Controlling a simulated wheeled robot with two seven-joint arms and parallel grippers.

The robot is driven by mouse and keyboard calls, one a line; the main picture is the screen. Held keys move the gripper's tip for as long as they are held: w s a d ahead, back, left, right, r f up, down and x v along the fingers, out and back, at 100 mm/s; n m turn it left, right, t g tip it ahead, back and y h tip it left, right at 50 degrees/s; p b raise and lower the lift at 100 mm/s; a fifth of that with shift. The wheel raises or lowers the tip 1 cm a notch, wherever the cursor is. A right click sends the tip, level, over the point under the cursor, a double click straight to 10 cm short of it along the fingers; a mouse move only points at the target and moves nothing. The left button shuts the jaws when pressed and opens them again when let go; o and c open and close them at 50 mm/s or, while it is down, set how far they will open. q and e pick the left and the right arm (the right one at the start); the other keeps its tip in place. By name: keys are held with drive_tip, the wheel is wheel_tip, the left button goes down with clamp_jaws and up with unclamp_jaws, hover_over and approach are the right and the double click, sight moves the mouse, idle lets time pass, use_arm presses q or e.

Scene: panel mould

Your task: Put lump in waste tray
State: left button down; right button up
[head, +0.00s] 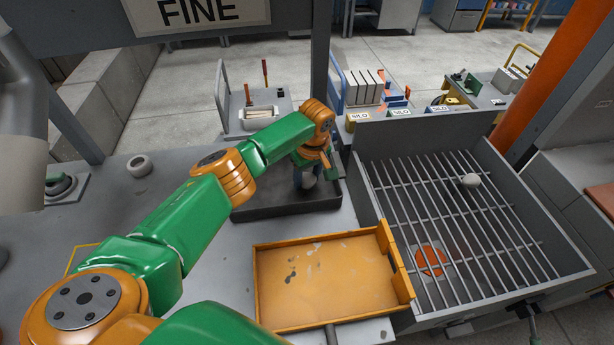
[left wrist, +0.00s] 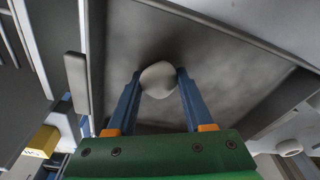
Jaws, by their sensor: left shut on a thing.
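A pale grey lump (head: 309,181) is held between the blue fingers of my left gripper (head: 307,172). The left wrist view shows the lump (left wrist: 158,82) pinched between the two fingertips, with the dark tray floor (left wrist: 225,85) behind it. My left gripper is over the dark grey tray (head: 285,206), inside its outline. I cannot tell whether the lump touches the tray floor. No label shows which tray is the waste tray. My arm hides part of the dark tray. A second pale lump (head: 470,181) lies on the barred grate (head: 440,205) at the right. My right gripper is not in view.
A yellow-orange tray (head: 325,280) stands in front of the dark tray, beside the grate box. A white ring (head: 139,166) sits on the bench at the left. A grey post (head: 321,60) rises behind the dark tray. A cart (head: 262,112) stands beyond the bench.

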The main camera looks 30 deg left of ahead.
sight(311, 183)
use_arm(q)
drive_tip(key=shift+c, duration=1.4)
unclamp_jaws()
drive_tip(key=shift+f, duration=0.1)
wheel_tip(311, 183, up, 12)
drive_tip(key=s+d+b, duration=0.1)
drive_tip(key=shift+d+b, duration=0.3)
drive_tip(key=shift+d, duration=0.05)
